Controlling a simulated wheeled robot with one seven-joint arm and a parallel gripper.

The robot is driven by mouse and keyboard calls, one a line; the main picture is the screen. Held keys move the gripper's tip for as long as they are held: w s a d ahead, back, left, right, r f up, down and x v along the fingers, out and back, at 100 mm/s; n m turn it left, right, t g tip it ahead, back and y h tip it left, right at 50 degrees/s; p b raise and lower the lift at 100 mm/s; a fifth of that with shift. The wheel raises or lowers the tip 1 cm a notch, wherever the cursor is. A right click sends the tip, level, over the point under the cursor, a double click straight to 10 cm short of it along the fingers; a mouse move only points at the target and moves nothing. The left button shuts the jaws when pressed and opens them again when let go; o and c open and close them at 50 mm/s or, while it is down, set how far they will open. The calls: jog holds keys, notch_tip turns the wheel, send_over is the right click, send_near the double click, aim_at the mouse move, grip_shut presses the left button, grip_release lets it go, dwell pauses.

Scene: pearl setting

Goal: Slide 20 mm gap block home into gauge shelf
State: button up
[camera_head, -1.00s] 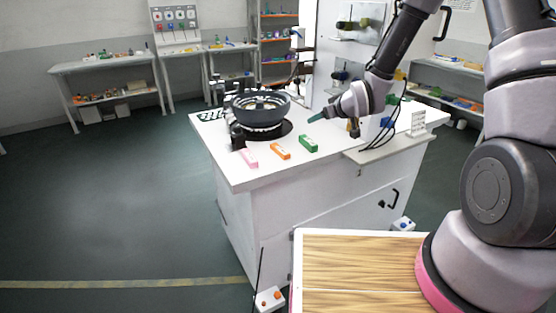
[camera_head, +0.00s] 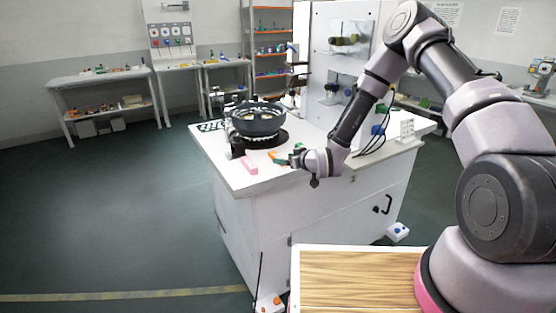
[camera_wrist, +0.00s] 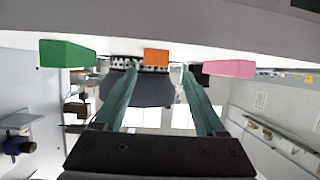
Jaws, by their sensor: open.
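Three small blocks lie near the front edge of the white bench: a pink block (camera_head: 249,165), an orange block (camera_head: 274,155) and a green block (camera_head: 299,148) partly behind my wrist. No marking shows which is the 20 mm one. In the wrist view the green block (camera_wrist: 67,54) is left, the orange block (camera_wrist: 156,57) in the middle and the pink block (camera_wrist: 229,68) right. My gripper (camera_head: 279,161) is low at the blocks; in the wrist view its teal fingers (camera_wrist: 160,68) are apart and empty, with the orange block lying ahead between them. I cannot pick out the gauge shelf for certain.
A dark round bowl feeder (camera_head: 258,122) stands behind the blocks. A white upright panel (camera_head: 336,60) with fixtures rises at the bench's back. Black cables (camera_head: 373,142) and a small white card stand (camera_head: 407,129) are at the right of the bench.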

aim_at(279, 157)
jog(key=x, duration=0.5)
jog(key=shift+w+d+r, duration=0.1)
jog(key=shift+w+d, duration=0.1)
jog(key=shift+w, duration=0.05)
grip_shut()
jog(key=shift+r, duration=0.1)
